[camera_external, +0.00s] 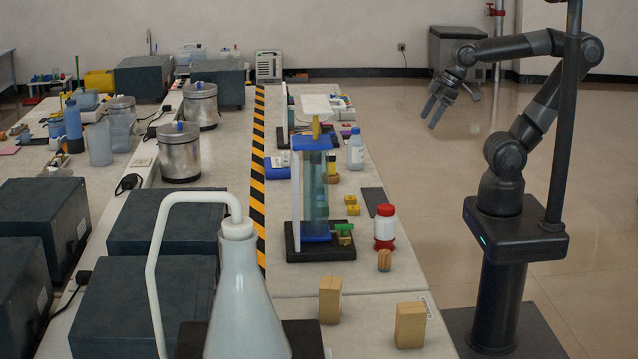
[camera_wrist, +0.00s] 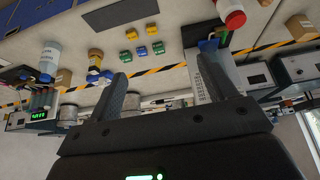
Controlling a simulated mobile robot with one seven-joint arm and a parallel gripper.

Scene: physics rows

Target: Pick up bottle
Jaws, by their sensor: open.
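A white bottle with a red lid (camera_external: 385,228) stands near the right edge of the long bench; it also shows at the top of the wrist view (camera_wrist: 231,12). A clear bottle with a blue cap (camera_external: 355,152) stands farther back on the same bench. A pale bottle with a blue end (camera_wrist: 48,62), at the left of the wrist view, looks like that one. My gripper (camera_external: 435,112) is open and empty, in the air to the right of the bench, apart from both bottles. Its two fingers also show in the wrist view (camera_wrist: 165,75).
A blue-topped apparatus (camera_external: 314,195) stands on the bench left of the bottles. Yellow blocks (camera_external: 352,204), a dark flat plate (camera_external: 378,200) and wooden blocks (camera_external: 410,325) lie near the red-lidded bottle. A large flask (camera_external: 243,300) fills the front.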

